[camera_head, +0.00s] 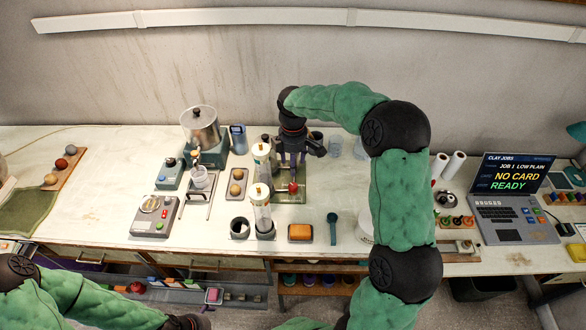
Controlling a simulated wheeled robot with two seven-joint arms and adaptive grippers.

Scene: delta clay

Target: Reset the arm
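My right arm, green with dark joints, arches over the right half of the table. Its dark gripper (292,163) points down over a small olive tray (297,198) at the middle of the table. Its fingers look spread apart, with nothing seen held between them. A small red piece (293,187) shows just below the fingertips, at the tray; whether they touch is unclear. My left arm lies low at the bottom left, in front of the table. Its dark gripper (190,322) is cut off by the bottom edge, so its fingers are hidden.
Left of my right gripper stand clear cylinders (262,211), a tray with tan balls (237,184), a scale (155,216) and a steel pot (200,126). An orange block (300,232) and a dark scoop (332,229) lie in front. A laptop (510,207) is at the right.

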